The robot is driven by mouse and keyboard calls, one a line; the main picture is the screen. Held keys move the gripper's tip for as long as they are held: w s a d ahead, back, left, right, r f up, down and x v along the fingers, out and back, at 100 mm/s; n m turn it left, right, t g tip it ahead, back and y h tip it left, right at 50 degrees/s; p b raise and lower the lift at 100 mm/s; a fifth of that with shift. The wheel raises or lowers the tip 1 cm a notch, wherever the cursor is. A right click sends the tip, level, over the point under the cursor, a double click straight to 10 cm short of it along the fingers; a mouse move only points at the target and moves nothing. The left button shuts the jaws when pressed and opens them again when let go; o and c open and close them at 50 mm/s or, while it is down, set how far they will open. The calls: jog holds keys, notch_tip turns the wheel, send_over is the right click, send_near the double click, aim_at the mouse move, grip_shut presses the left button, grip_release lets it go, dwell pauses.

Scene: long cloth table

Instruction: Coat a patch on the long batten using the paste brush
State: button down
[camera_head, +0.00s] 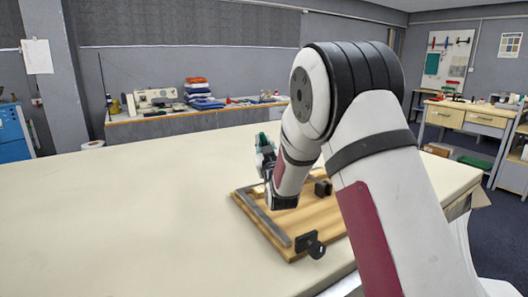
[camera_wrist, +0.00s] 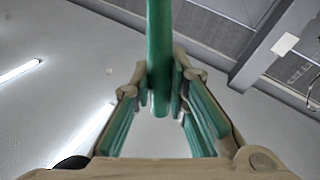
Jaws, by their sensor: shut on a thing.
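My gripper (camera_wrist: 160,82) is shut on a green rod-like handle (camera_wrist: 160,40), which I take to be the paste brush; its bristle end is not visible. In the head view my gripper (camera_head: 265,152) is over the far left part of a wooden board (camera_head: 295,215), partly hidden by my arm. A long grey strip (camera_head: 264,222) runs along the board's left side; I cannot tell whether it is the long batten. The wrist view looks up at wall and ceiling, so the board does not show there.
The board lies near the right end of the long cream table (camera_head: 120,210). Black clamp-like knobs stand at its near end (camera_head: 310,244) and right side (camera_head: 323,187). The table's left is clear. A back bench (camera_head: 170,120) holds a sewing machine (camera_head: 153,101) and folded cloths (camera_head: 200,95).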

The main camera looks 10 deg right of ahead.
jog(key=shift+r+p, duration=0.4)
jog(key=shift+r, duration=1.65)
jog(key=shift+d, duration=0.1)
jog(key=s+d+r+p, duration=0.1)
jog(key=s+r+p, duration=0.25)
jog(key=p, duration=0.35)
jog(key=shift+t, duration=0.3)
jog(key=shift+w+f+b, duration=0.1)
jog(key=shift+f+b, duration=0.75)
jog(key=shift+f, duration=1.4)
jog(key=shift+d+m, duration=0.15)
jog(key=shift+m, duration=0.15)
